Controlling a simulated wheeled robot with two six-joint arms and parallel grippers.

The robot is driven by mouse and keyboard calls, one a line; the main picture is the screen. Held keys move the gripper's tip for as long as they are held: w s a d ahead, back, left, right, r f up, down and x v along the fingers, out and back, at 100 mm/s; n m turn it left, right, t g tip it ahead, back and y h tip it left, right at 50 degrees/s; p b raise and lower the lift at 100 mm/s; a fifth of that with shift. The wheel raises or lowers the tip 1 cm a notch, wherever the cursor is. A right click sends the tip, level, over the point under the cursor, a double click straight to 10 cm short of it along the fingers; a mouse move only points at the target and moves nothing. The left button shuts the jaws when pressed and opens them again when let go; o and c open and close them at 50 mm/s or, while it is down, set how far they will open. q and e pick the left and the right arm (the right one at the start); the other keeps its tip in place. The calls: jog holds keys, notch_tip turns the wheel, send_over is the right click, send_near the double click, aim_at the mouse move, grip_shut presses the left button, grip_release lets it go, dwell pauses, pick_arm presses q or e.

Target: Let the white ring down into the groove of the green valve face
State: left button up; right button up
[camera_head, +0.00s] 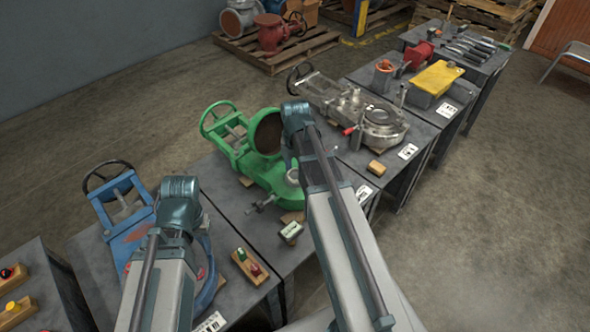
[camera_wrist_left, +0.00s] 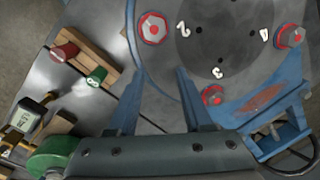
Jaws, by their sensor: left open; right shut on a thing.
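The green valve (camera_head: 270,176) lies on the middle table, its handwheel to the far left. A brown round flange opening (camera_head: 267,133) shows beside my right wrist. My right gripper (camera_head: 290,158) points down over the near right part of the green valve, mostly hidden by its own arm. A small pale round piece (camera_head: 293,175), which looks like part of the white ring, shows at its fingers. Whether it touches the green face, and the groove itself, I cannot see. My left gripper (camera_wrist_left: 158,82) is open and empty above the blue valve's numbered face (camera_wrist_left: 235,45).
The blue valve (camera_head: 120,210) stands on the left table. A wooden block with green and red plugs (camera_head: 249,265) and a small gauge (camera_head: 290,231) lie near my arms. A grey metal valve (camera_head: 375,120) stands beyond my right arm. Open floor (camera_head: 480,210) lies right.

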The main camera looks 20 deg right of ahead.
pick_arm(q)
jog(key=shift+s+f+b, duration=0.15)
jog(key=shift+f+b, duration=0.2)
jog(key=shift+b, duration=0.1)
pick_arm(e)
jog(key=shift+s+f, duration=0.1)
jog(key=shift+f, duration=0.2)
pick_arm(q)
jog(key=shift+s+f, duration=0.15)
jog(key=shift+s, duration=0.05)
pick_arm(e)
jog(key=shift+s+d+f, duration=0.15)
jog(key=shift+s, duration=0.05)
pick_arm(q)
jog(key=shift+a+r, duration=0.1)
jog(key=shift+r, duration=0.2)
pick_arm(e)
jog(key=shift+w+r, duration=0.15)
jog(key=shift+r, duration=0.1)
pick_arm(q)
jog(key=shift+w+r+p, duration=0.1)
jog(key=shift+w+p, duration=0.05)
jog(key=shift+p, duration=0.2)
pick_arm(e)
jog(key=shift+w+r, duration=0.1)
jog(key=shift+w, duration=0.15)
